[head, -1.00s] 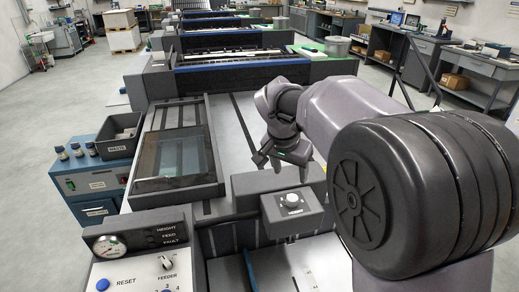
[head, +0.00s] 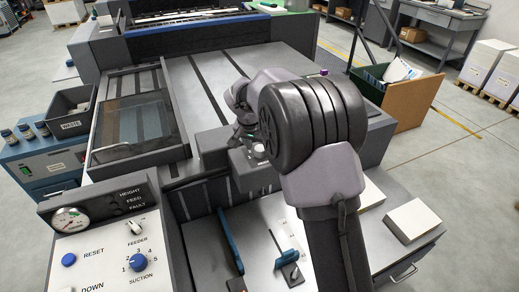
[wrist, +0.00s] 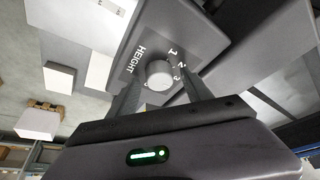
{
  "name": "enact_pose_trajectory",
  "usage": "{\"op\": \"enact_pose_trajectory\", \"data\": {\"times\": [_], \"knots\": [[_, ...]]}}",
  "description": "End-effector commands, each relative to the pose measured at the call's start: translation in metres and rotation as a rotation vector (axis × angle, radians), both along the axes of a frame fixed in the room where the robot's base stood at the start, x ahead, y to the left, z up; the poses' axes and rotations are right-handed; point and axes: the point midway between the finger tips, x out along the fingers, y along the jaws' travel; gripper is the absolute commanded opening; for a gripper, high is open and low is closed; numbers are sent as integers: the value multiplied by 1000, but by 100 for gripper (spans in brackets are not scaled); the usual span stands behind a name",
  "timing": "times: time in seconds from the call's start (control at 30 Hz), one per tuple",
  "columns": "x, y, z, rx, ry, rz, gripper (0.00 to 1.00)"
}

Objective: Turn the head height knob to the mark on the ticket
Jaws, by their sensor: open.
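The head height knob (wrist: 160,75) is a round, light knob on a dark box lettered HEIGHT, with numbers around it in the wrist view. It also shows small in the head view (head: 259,151), partly behind my arm. My gripper (wrist: 162,81) is open, its two fingers pointing at the knob, one on each side in the picture. I cannot tell whether they touch it. Part of the number ring is hidden by the fingers, and I cannot read the knob's pointer. I cannot make out a ticket with a mark.
A control panel (head: 98,240) with gauge, feeder and suction knobs stands at the front left. A glass-covered frame (head: 135,125) and a grey waste bin (head: 77,111) lie behind it. A white paper stack (head: 411,220) and a green bin (head: 385,85) are on the right.

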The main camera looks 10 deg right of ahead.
Motion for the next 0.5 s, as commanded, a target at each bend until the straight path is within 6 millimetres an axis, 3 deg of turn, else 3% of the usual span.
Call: {"op": "enact_pose_trajectory", "data": {"times": [0.23, 0.5], "knots": [[0, 0, 0, 0, 0, 0, 58], [0, 0, 0, 0, 0, 0, 5]]}}
